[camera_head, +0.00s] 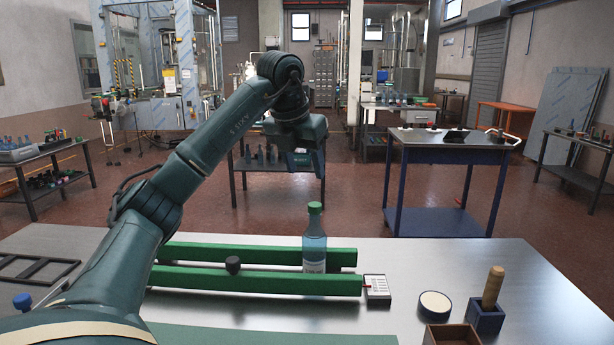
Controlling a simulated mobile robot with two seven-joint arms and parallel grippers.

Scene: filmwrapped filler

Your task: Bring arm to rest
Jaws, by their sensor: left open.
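My left arm comes in from the lower left and reaches up over the metal table (470,275). My left gripper (303,168) hangs in the air at its end, pointing down, above and behind the table's far edge. It is small and dark here; I see nothing held in it. A clear bottle with a green cap (314,240) stands upright between two green rails (255,281), below the gripper and apart from it. My right arm and gripper are not in view.
On the table are a small white keypad box (377,287), a round white-topped puck (434,305), a blue holder with a wooden handle (487,312), a brown open box (451,336) and a black frame (35,268). A blue cart (438,155) stands beyond. The table's right part is mostly bare.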

